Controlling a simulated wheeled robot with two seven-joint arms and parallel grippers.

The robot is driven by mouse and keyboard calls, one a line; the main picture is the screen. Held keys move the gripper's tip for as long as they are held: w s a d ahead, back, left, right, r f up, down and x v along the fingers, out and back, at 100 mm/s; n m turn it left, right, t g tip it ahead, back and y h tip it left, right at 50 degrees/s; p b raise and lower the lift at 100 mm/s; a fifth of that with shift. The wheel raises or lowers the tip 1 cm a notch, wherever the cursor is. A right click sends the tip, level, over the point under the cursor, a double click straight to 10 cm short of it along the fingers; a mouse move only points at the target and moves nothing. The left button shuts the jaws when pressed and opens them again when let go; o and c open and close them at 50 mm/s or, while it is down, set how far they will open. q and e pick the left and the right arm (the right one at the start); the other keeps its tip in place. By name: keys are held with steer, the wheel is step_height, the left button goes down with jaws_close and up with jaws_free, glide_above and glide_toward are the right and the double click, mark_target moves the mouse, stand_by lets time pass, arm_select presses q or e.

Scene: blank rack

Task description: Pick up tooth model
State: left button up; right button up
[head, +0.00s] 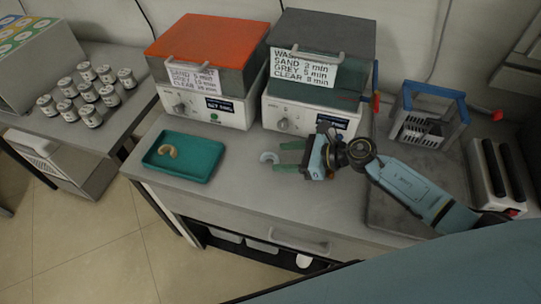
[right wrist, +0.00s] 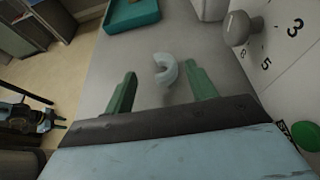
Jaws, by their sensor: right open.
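A pale, whitish-blue, curved tooth model (head: 268,157) lies on the grey counter in front of the right-hand machine. It also shows in the right wrist view (right wrist: 166,69), as a C-shaped arch just beyond the fingertips. My right gripper (head: 284,157) is open and empty, its green fingers pointing left on either side of the model's near end; in the right wrist view the fingers (right wrist: 162,75) stand apart. A second, beige curved model (head: 168,151) lies in the green tray (head: 199,176). A dark mechanism at the left of the right wrist view may be my left gripper (right wrist: 58,125); its jaws are unclear.
Two machines stand behind, one with an orange lid (head: 200,42) and one with a grey lid (head: 322,35). A blue-handled basket (head: 432,118) stands at the right. Several small jars (head: 90,115) stand at the left. The counter between tray and model is clear.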

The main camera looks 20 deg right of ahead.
mark_target(262, 153)
steer(key=shift+w+a+f, duration=0.1)
steer(key=shift+w+a, duration=0.55)
steer(key=x, duration=0.2)
steer(key=shift+w+a, duration=0.2)
steer(key=shift+w, duration=0.15)
steer(key=shift+w+a+f, duration=0.15)
steer(key=shift+a, duration=0.2)
steer(key=c, duration=0.9)
steer(key=shift+c, duration=0.7)
arm_select(q)
steer(key=shift+w, duration=1.05)
steer(key=shift+w, duration=0.1)
